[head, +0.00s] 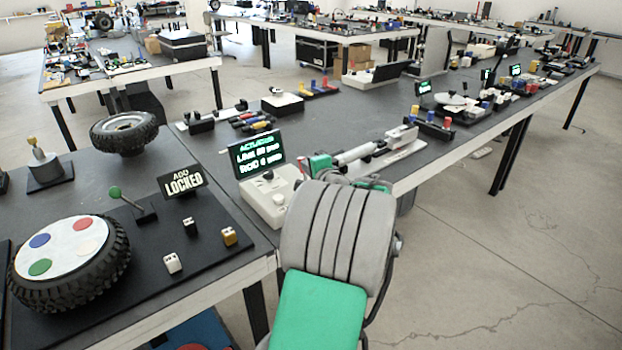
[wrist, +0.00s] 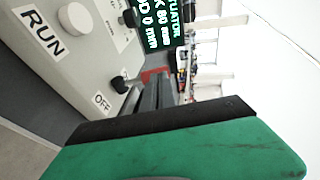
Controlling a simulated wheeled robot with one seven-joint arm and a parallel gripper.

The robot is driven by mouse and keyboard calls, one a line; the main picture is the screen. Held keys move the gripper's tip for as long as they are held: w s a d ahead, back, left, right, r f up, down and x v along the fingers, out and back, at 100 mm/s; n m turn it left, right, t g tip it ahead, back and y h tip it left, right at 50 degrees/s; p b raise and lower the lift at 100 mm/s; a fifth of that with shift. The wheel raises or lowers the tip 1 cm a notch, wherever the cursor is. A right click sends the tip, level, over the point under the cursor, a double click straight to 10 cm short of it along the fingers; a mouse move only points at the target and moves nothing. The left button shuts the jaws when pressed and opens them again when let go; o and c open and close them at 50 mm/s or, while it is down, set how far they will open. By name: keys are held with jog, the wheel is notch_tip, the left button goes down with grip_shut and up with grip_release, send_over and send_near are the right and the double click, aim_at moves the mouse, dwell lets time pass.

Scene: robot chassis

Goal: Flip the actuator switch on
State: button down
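The actuator's pale control box (head: 258,203) stands on the table, left of my arm in the head view. Its lit display (head: 257,153) shows green and white text. In the wrist view the box's panel (wrist: 60,62) fills the upper left, with a RUN label (wrist: 43,33), an OFF label (wrist: 102,101) and a white round knob (wrist: 75,18). A small black switch (wrist: 121,83) stands out beside OFF. My gripper's dark fingers (wrist: 155,85) are close together just right of this switch, with no clear contact. Their opening is not clear. My arm hides the gripper's tips in the head view.
The linear actuator (head: 358,152) lies on a white base behind my arm. To the left are a sign reading LOCKED (head: 184,182), a green-knobbed lever (head: 115,192) and a tyre with coloured discs (head: 118,262). Open floor (head: 490,270) lies to the right.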

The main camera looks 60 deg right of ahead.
jog(key=shift+w, duration=0.15)
jog(key=shift+a, duration=0.15)
jog(key=shift+a+r, duration=0.2)
jog(key=p+v, duration=0.1)
jog(key=v, duration=1.2)
jog(key=shift+s+r, duration=0.35)
jog(key=shift+r, duration=0.05)
jog(key=shift+d, duration=0.15)
